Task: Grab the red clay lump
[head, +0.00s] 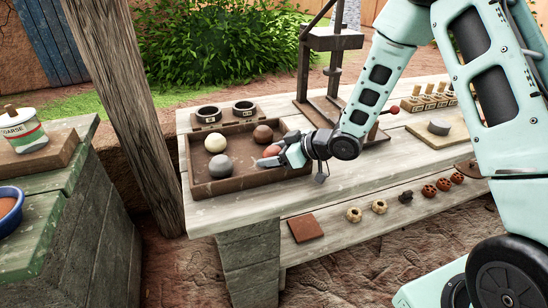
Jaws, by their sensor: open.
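The red clay lump (271,151) is an orange-red ball in a brown wooden tray (235,184) on the left part of the workbench, in the head view. My gripper (270,160) is over the right side of the tray, its fingers pointing left. The jaws are open. The fingers are at the lump's near side and overlap its lower edge in the picture. I cannot tell whether they touch it. The lump's lower part is hidden by the gripper.
The tray also holds a cream ball (215,142), a grey ball (221,166) and a dark brown ball (263,134) close behind the red one. Two dark cups (226,111) stand behind the tray. A press stand (331,60) rises behind my forearm. Small pieces line the lower shelf (340,222).

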